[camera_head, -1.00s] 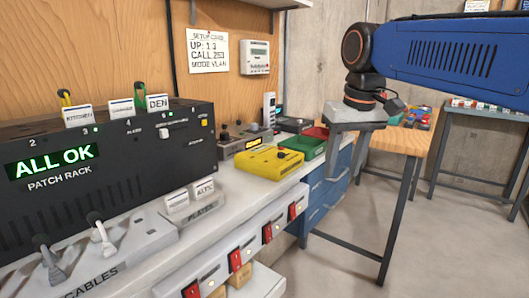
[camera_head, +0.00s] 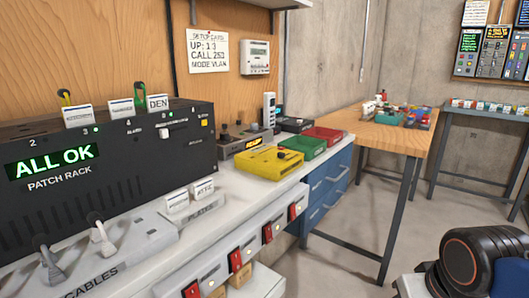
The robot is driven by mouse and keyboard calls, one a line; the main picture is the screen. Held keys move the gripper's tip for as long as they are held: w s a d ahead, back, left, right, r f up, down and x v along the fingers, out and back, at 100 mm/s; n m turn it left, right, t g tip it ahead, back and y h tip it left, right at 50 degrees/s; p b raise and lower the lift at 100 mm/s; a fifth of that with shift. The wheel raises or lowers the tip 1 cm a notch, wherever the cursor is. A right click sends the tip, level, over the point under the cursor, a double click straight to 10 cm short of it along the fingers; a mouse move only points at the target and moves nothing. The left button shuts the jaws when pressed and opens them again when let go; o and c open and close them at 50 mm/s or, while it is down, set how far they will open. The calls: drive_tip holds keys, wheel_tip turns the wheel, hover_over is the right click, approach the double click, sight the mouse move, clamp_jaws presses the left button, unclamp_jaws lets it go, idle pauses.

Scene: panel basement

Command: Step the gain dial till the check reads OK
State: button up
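A small grey box (camera_head: 232,150) with dark knobs on top and a small lit amber display (camera_head: 253,143) stands on the bench behind the yellow tray. Its lettering is too small to read, and I cannot tell which knob is the gain dial. Only a dark joint and a bit of blue of my arm show at the lower right, well away from the bench. My gripper's fingers are not visible.
A yellow tray (camera_head: 270,164), a green tray (camera_head: 302,147) and a red tray (camera_head: 325,135) sit on the bench. Red switches line its front. A wooden table (camera_head: 400,140) with small items stands beyond. The floor (camera_head: 345,265) between is clear.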

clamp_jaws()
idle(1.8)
